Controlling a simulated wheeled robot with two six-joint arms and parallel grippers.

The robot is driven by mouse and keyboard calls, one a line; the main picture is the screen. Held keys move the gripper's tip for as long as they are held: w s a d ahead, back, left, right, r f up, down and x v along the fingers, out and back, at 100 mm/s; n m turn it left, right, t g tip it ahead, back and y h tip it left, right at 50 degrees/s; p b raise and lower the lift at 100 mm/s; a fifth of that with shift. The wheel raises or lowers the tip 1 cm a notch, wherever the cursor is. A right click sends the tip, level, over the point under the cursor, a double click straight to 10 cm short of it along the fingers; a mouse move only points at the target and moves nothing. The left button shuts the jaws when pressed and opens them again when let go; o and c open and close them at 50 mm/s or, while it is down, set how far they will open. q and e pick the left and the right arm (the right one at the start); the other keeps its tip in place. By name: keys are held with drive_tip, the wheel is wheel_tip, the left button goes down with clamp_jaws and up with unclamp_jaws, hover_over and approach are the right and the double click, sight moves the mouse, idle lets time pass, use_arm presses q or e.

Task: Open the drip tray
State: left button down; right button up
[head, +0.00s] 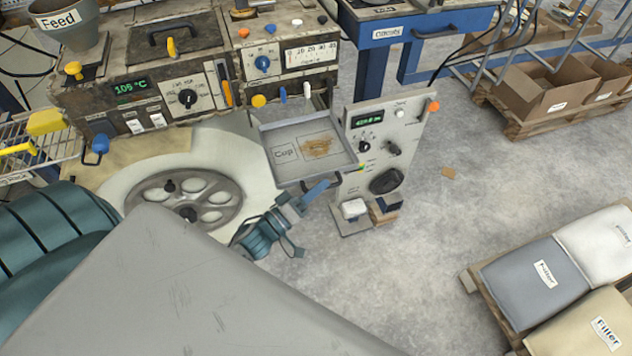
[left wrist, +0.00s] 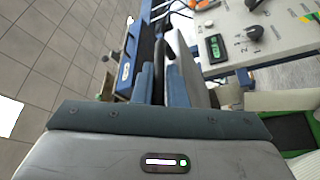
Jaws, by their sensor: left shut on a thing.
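The drip tray (head: 345,157) is a shallow grey metal tray, pulled out from under the front of the brown machine in the head view. It carries a label reading "Cup" and a rusty brown stain (head: 316,147). A dark handle is on its near edge. My left gripper (head: 318,190) is at that near edge, shut on the handle, and its fingers hide part of the handle. In the left wrist view, the blue fingers (left wrist: 185,88) show at close range around the dark handle, with the grey tray beside it. My right gripper is not in view.
The brown machine (head: 130,72) with knobs and displays stands behind. A grey control panel (head: 375,150) stands just right of the tray. A spoked handwheel (head: 180,195) lies to the left. Filler bags (head: 545,275) sit on a pallet at right. The middle floor is mostly clear.

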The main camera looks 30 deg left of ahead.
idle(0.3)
use_arm(q)
drive_tip(key=c, duration=1.8)
unclamp_jaws()
drive_tip(key=shift+o, duration=0.2)
